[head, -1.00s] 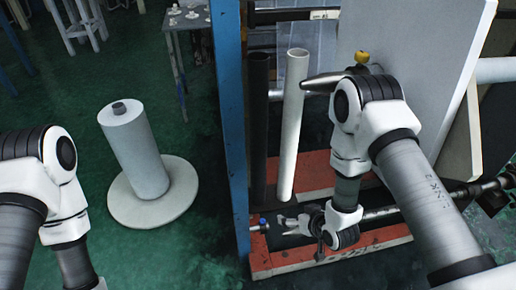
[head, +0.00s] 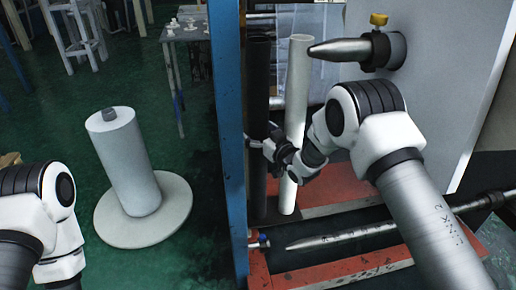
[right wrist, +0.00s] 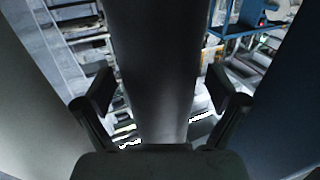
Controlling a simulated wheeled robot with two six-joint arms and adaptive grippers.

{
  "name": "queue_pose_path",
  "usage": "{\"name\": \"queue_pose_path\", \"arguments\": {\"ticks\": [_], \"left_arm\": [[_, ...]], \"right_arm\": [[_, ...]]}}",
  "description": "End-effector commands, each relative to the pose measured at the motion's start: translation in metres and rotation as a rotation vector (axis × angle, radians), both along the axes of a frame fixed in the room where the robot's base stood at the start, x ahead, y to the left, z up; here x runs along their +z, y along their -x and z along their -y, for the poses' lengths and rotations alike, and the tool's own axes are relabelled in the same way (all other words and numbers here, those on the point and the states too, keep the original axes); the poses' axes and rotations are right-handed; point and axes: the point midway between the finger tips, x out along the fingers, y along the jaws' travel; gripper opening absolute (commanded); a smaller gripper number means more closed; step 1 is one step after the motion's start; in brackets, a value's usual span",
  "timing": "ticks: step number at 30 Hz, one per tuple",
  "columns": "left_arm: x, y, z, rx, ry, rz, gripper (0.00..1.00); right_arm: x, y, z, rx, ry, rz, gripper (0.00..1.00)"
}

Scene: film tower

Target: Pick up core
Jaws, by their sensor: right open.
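A dark upright tube (head: 257,90), a core by its look, stands in the frame, just right of the blue post. A white upright tube (head: 297,95) stands close to its right. My right gripper (head: 264,146) is at the dark tube's lower half, reaching in past the white tube. In the right wrist view the dark tube (right wrist: 155,60) runs between the open fingers of my right gripper (right wrist: 160,80), with gaps on both sides. Part of the dark tube is hidden behind the gripper. My left arm shows at the lower left, but its gripper is out of view.
The blue post (head: 228,140) stands directly left of the dark tube. A pointed metal shaft (head: 340,48) sticks out from a pale panel (head: 450,70) above my right arm. A horizontal shaft (head: 340,236) lies low in front. A white roll (head: 128,165) stands on a round base (head: 165,222) at left.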

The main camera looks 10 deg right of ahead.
Motion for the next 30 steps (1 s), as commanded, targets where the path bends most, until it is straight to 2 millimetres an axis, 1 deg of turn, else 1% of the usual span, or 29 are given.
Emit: {"name": "queue_pose_path", "arguments": {"ticks": [3,4,5,6,8,9,11,12,19,23,30], "left_arm": [[0.000,0.000,0.000,0.000,0.000,0.000,0.40],[0.000,0.000,0.000,0.000,0.000,0.000,0.40],[0.000,0.000,0.000,0.000,0.000,0.000,0.40],[0.000,0.000,0.000,0.000,0.000,0.000,0.40],[0.000,0.000,0.000,0.000,0.000,0.000,0.40],[0.000,0.000,0.000,0.000,0.000,0.000,0.40],[0.000,0.000,0.000,0.000,0.000,0.000,0.40],[0.000,0.000,0.000,0.000,0.000,0.000,0.40],[0.000,0.000,0.000,0.000,0.000,0.000,0.40],[0.004,0.000,0.000,0.000,0.000,0.000,0.40],[0.019,0.000,0.000,0.000,0.000,0.000,0.40]], "right_arm": [[0.000,0.000,0.000,0.000,0.000,-0.001,0.95],[0.000,0.000,0.000,0.000,0.000,-0.001,0.88],[0.000,0.000,0.000,0.000,0.000,-0.001,0.78],[0.000,0.001,0.000,0.000,0.000,-0.001,0.63],[0.000,0.001,0.000,0.000,0.000,-0.001,0.42],[0.000,0.001,0.000,0.000,0.000,-0.001,0.28],[0.000,0.001,0.000,0.000,0.000,-0.001,0.07],[0.000,0.001,0.000,0.000,0.000,-0.001,0.00],[0.001,0.000,0.000,0.000,0.000,0.002,0.00],[0.006,0.000,0.000,-0.001,0.000,0.002,0.00],[0.031,-0.004,-0.001,-0.003,0.000,0.003,0.00]]}}
